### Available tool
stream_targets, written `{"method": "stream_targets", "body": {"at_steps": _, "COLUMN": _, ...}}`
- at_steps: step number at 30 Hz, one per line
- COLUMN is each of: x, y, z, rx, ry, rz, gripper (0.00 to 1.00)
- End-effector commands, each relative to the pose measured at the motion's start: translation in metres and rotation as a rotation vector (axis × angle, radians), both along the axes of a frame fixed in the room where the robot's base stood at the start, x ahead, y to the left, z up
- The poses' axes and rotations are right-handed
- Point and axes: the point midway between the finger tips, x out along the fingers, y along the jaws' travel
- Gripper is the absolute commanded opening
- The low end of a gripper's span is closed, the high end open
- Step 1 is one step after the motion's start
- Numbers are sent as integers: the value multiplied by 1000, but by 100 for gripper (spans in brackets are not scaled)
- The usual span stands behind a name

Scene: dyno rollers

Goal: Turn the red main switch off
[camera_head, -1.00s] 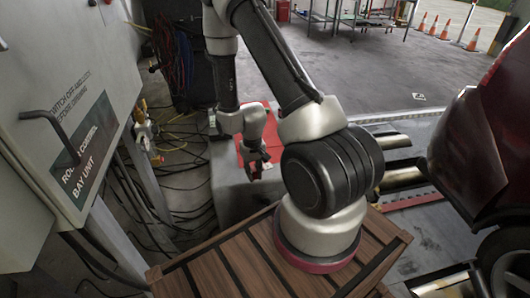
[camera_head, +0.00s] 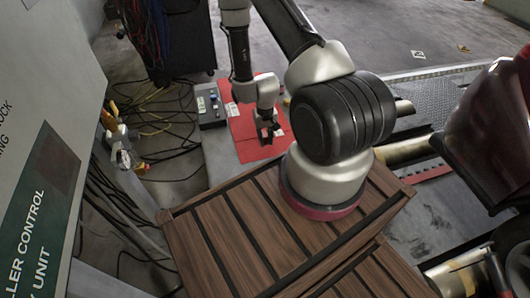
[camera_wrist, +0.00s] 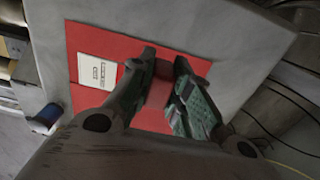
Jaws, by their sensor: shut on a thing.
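My gripper (camera_head: 268,132) points down over a red sheet (camera_head: 250,145) on a grey surface. In the wrist view, my gripper (camera_wrist: 163,62) has its fingers on either side of a dark red block (camera_wrist: 160,82) and is shut on it. I cannot tell whether this block is the main switch. A green patterned patch (camera_wrist: 190,108) shows along the right finger; I cannot tell what it is. A white printed label (camera_wrist: 96,71) lies on the red sheet. No red main switch is clearly recognisable on the grey control cabinet (camera_head: 60,75).
A grey button box (camera_head: 209,106) stands beside the red sheet. A slatted wooden crate (camera_head: 215,235) is below my arm. Cables (camera_head: 165,125) lie on the floor at left. A dark red car (camera_head: 480,140) is at right. A blue knob (camera_wrist: 46,117) shows in the wrist view.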

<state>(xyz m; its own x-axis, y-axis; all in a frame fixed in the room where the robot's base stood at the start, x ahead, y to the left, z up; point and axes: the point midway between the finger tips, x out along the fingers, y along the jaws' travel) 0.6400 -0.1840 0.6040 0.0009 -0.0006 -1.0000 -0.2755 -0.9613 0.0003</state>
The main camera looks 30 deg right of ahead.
Motion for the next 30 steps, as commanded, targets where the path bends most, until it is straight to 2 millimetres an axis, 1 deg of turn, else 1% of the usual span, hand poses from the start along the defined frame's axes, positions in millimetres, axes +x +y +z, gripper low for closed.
{"method": "stream_targets", "body": {"at_steps": 1, "x": -1, "y": 0, "z": -12, "rx": 0, "ry": 4, "rz": -1, "gripper": 0}}
{"method": "stream_targets", "body": {"at_steps": 3, "x": -1, "y": 0, "z": -25, "rx": 0, "ry": 4, "rz": -1, "gripper": 0}}
{"method": "stream_targets", "body": {"at_steps": 10, "x": -1, "y": 0, "z": -52, "rx": 1, "ry": 2, "rz": -1, "gripper": 0}}
{"method": "stream_targets", "body": {"at_steps": 15, "x": -1, "y": 0, "z": -79, "rx": 0, "ry": 3, "rz": -1, "gripper": 0}}
{"method": "stream_targets", "body": {"at_steps": 18, "x": 0, "y": 0, "z": -85, "rx": 0, "ry": 1, "rz": -1, "gripper": 0}}
{"method": "stream_targets", "body": {"at_steps": 28, "x": 0, "y": 0, "z": -87, "rx": 0, "ry": 1, "rz": -1, "gripper": 0}}
{"method": "stream_targets", "body": {"at_steps": 29, "x": 0, "y": 0, "z": -88, "rx": 0, "ry": 1, "rz": -1, "gripper": 21}}
{"method": "stream_targets", "body": {"at_steps": 30, "x": 0, "y": 0, "z": -87, "rx": 0, "ry": 1, "rz": -1, "gripper": 28}}
